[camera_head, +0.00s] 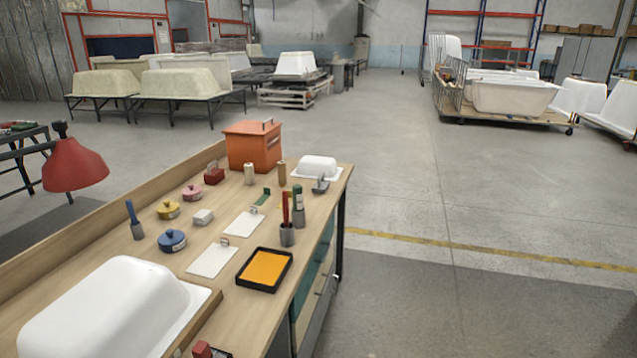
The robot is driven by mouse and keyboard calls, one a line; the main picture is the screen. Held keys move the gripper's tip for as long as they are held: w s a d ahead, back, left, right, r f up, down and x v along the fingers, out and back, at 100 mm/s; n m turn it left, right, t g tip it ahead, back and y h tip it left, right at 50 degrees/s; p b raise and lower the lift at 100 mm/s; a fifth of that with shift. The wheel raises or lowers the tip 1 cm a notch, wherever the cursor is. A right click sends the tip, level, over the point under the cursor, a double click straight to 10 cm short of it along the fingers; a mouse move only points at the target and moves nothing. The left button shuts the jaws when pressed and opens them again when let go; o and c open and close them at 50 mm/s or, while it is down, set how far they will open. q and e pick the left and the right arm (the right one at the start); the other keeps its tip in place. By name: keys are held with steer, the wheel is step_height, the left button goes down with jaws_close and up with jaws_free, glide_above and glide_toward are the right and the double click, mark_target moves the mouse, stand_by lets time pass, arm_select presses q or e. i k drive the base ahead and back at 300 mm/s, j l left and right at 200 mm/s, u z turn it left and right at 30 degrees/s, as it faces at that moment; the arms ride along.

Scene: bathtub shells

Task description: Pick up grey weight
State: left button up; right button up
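Nothing covers the grey block. Neither of my grippers shows in the head view.
A large white tub shell (105,310) fills the bench's near left. White cards (213,258), a yellow-filled black tray (264,269), a tool cup (287,235) and an orange box (253,147) stand around. Open floor (480,300) lies right of the bench.

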mark_target(320, 186)
steer(key=i+u, duration=0.15)
steer(key=u, duration=0.25)
steer(key=i+l+u, duration=0.15)
steer(key=u, duration=0.3)
steer(key=i+l+u, duration=0.15)
steer(key=u, duration=0.25)
steer(key=i+l+u, duration=0.1)
steer(key=l+u, duration=0.2)
steer(key=u, duration=0.15)
steer(key=i+l+u, duration=0.15)
steer(key=l+u, duration=0.2)
steer(key=l, duration=0.7)
steer(key=l+u, duration=0.35)
steer(key=l, duration=0.7)
steer(key=i, duration=0.05)
